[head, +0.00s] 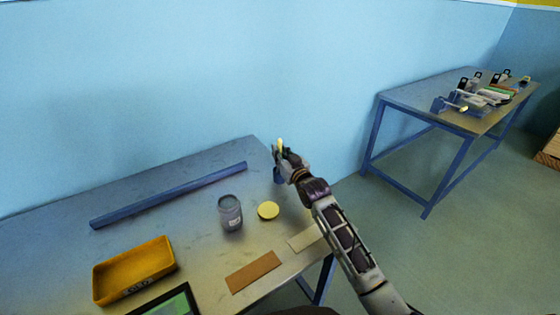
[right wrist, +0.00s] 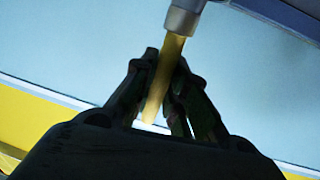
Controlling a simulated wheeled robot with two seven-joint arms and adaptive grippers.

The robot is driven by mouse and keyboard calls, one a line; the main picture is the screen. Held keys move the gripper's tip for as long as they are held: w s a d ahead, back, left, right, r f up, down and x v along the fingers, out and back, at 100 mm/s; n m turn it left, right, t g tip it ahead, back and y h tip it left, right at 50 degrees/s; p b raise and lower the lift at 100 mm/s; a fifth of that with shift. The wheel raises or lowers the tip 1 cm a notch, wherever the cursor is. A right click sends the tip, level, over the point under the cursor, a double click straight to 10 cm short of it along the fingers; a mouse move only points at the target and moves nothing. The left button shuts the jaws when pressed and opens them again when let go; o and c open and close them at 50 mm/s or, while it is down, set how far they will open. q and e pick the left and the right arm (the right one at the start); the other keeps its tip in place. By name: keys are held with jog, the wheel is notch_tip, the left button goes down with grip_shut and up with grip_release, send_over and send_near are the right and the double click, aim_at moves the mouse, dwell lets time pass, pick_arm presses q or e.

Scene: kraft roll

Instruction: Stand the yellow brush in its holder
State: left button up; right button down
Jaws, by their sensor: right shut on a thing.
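The yellow brush (head: 280,146) is in my right gripper (head: 282,155), at the far right corner of the near table. In the right wrist view the yellow handle (right wrist: 162,85) runs between the two dark fingers (right wrist: 160,98), with a grey metal collar (right wrist: 184,18) at its upper end. A small blue piece (head: 278,174) shows just below the gripper, partly hidden by it; I cannot tell whether it is the holder or whether the brush touches it. My left gripper is not in view.
On the near table (head: 190,215) stand a grey jar (head: 231,214) with a label, a yellow disc (head: 268,210), an orange tray (head: 98,281), a brown strip (head: 253,272), a pale strip (head: 304,239) and a long blue bar (head: 170,195). A second table (head: 405,97) stands at right.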

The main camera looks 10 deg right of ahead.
notch_tip(320, 180, down, 2)
jog(key=shift+f, duration=0.6)
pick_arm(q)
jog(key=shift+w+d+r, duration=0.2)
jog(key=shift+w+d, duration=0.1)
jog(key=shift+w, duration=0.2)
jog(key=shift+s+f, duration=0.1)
pick_arm(e)
jog(key=shift+f, duration=0.1)
jog(key=c, duration=1.4)
grip_release()
jog(key=shift+c, duration=0.2)
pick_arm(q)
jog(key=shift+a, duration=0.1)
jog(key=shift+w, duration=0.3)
